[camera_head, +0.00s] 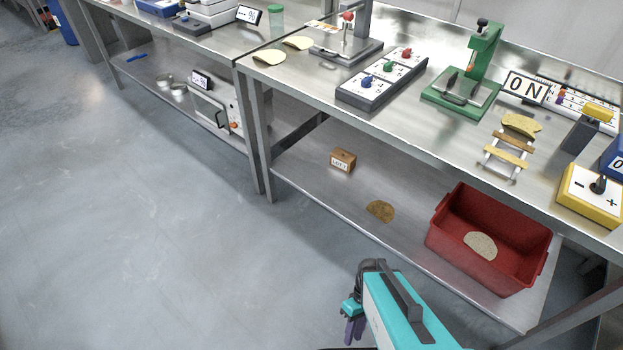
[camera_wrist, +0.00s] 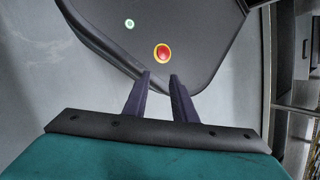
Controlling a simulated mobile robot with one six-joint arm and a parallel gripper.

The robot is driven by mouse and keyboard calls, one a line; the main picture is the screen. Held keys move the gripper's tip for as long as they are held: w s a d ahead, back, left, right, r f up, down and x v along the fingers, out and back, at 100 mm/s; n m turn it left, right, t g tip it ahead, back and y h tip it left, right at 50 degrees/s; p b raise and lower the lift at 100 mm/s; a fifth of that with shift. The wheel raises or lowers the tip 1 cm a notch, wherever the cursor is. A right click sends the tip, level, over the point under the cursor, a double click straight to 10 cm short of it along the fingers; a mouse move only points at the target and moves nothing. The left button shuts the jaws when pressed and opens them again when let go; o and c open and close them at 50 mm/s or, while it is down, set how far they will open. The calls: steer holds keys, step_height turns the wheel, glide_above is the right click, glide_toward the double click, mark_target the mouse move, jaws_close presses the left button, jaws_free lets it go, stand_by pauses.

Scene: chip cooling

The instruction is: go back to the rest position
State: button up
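My gripper (camera_head: 354,330) hangs at the bottom of the head view, beside my teal arm link, off the front of the workbench over the floor. In the wrist view its two dark fingers (camera_wrist: 159,74) stand apart with nothing between them, so it is open and empty. Behind the fingers is my own dark body panel with a red button. No chip touches the gripper.
A red bin (camera_head: 437,249) with a tan chip (camera_head: 481,246) stands on the lower shelf. A brown chip (camera_head: 380,211) and a small LOT box (camera_head: 343,161) lie there too. The bench top (camera_head: 440,140) holds devices and chips. Floor at left is clear.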

steer(key=shift+w+d+f+m+t+h, duration=0.15)
steer(key=shift+d+m+h, duration=0.15)
steer(key=shift+d+m, duration=0.55)
steer(key=shift+w+d+f+m+t+h, duration=0.15)
steer(key=shift+d+m+h, duration=0.2)
steer(key=shift+m, duration=0.95)
steer(key=shift+w+d+f+m+h, duration=0.2)
steer(key=shift+d+m, duration=0.4)
steer(key=shift+m, duration=0.45)
steer(key=shift+r, duration=0.15)
steer(key=shift+d, duration=0.1)
